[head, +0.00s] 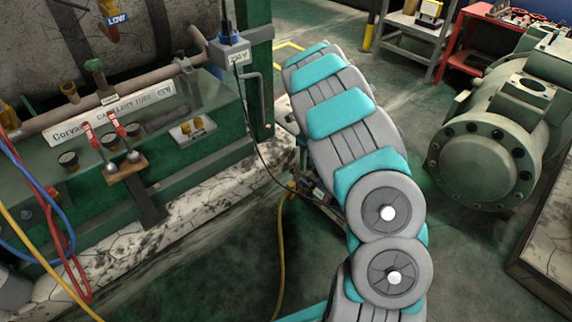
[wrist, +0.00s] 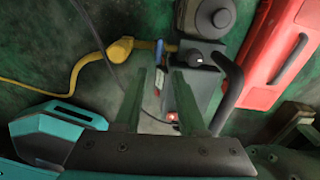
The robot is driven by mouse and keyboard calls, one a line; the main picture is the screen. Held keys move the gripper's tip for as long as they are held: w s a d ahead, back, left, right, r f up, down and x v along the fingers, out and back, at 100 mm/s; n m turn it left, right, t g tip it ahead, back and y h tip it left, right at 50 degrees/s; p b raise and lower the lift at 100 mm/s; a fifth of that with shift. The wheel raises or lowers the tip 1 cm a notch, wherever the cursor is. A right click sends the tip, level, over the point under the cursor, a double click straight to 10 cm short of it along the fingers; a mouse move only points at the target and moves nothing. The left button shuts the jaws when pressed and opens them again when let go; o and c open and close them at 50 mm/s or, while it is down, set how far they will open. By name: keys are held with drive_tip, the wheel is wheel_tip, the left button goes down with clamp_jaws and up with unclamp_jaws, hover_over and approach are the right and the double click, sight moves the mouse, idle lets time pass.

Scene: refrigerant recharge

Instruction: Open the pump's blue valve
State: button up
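In the wrist view the pump (wrist: 195,85) is a grey body with a black curved handle, below and ahead of my gripper. A small blue valve lever (wrist: 159,52) stands on the brass fitting at the pump's left side, where a yellow hose joins. My gripper (wrist: 160,78) has its two fingers apart with nothing held between them. In the picture, the blue lever lies just beyond the fingertips, roughly in line with the gap; I cannot tell the depth between them. In the head view my arm hides the gripper and most of the pump.
A yellow hose (head: 281,250) and a dark cable run over the floor to the pump. A red case (wrist: 280,45) lies right of the pump. In the head view, a green machine with pipes (head: 110,150) stands left and a large green compressor (head: 490,155) right.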

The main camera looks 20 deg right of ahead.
sight(305, 181)
drive_tip(key=shift+w+a+f, duration=0.2)
drive_tip(key=shift+w+f, duration=0.05)
drive_tip(key=shift+f, duration=0.35)
drive_tip(key=shift+f+b, duration=1.3)
drive_tip(key=shift+f, duration=2.8)
clamp_jaws()
drive_tip(key=shift+d+r, duration=0.1)
drive_tip(key=n, duration=0.2)
drive_tip(key=shift+w+n+p, duration=0.1)
drive_tip(key=shift+n+p, duration=0.2)
drive_tip(key=shift+n, duration=0.1)
